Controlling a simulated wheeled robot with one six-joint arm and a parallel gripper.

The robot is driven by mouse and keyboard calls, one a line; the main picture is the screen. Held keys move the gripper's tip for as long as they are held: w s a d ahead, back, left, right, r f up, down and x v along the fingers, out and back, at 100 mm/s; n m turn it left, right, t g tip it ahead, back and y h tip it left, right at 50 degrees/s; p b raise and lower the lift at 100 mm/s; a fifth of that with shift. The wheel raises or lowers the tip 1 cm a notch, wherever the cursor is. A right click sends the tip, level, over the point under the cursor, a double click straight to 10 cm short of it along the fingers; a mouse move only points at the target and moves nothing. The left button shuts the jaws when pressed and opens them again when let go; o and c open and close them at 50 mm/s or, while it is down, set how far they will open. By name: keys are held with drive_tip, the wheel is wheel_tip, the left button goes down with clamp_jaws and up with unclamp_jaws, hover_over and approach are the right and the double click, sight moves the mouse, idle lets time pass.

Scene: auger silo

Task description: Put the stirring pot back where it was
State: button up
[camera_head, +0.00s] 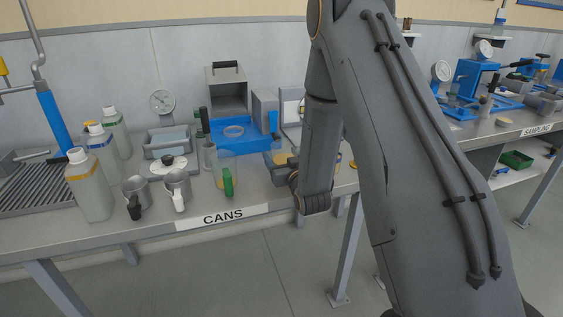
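Three handled pots stand near the bench's front edge, and I cannot tell by sight which one is the stirring pot. One is a metal pot with a black handle (136,192). Beside it is a metal pot with a white handle (177,186). To their right is a clear pot with a green handle (225,168), upright with something amber low inside. My gripper (272,166) is low over the bench, just right of the clear pot, pointing left. Its fingers are small and partly hidden, so its opening and any contact are unclear.
The bench front bears a CANS label (222,216). Several capped bottles (88,184) stand at left by a ribbed drain tray (38,185). Behind are a grey tray (166,142), a blue stand (240,132) and a dial gauge (162,102). My arm hides the bench's right part.

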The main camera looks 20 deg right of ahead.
drive_tip(key=shift+f, duration=1)
drive_tip(key=shift+f, duration=0.15)
drive_tip(key=o, duration=1.4)
drive_tip(key=shift+c, duration=0.2)
drive_tip(key=shift+s, duration=0.2)
drive_tip(key=s, duration=0.7)
drive_tip(key=s+b, duration=0.1)
drive_tip(key=s, duration=0.3)
drive_tip(key=shift+s+d+r, duration=0.2)
drive_tip(key=shift+s+r, duration=0.1)
drive_tip(key=shift+r, duration=0.1)
